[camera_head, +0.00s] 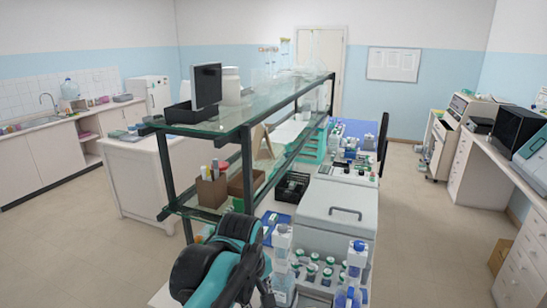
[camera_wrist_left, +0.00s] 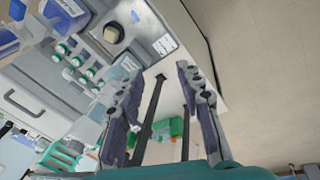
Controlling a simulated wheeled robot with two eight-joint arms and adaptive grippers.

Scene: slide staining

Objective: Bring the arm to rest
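My left arm (camera_head: 225,262), black and teal, shows at the bottom of the head view, beside the front end of the bench. Its fingers cannot be made out there. In the left wrist view my left gripper (camera_wrist_left: 159,76) has its two grey fingers apart, with a clear gap and nothing held between them. Dark shelf posts and a green-teal item show behind the gap. My right gripper is in neither view.
A glass shelf (camera_head: 235,110) on dark posts stands just beyond my left arm. Right of the arm, the bench holds bottles (camera_head: 281,242), several green-capped vials (camera_head: 312,270) and a white box with a handle (camera_head: 337,222). The floor at right (camera_head: 430,230) is clear.

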